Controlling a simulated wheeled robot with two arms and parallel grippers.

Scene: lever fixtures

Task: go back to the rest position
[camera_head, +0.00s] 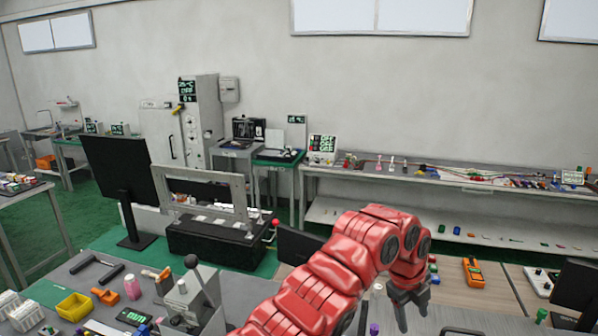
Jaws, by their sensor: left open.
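My red left arm reaches up from the bottom middle and bends over to the right. Its dark gripper (412,318) points down over the right part of the workbench, open, with nothing seen between its fingers. A grey lever box (192,297) with a black-knobbed lever (192,263) stands on the bench to the left of the arm, apart from the gripper. A red-knobbed lever (276,223) shows at the right side of a black machine (212,243) behind. My right gripper is not in view.
A yellow bin (74,306), a pink cylinder (132,287) and a green-display device (134,317) lie at the left of the bench. An orange meter (473,272) lies to the right of the gripper. A long shelf table (450,183) runs along the wall.

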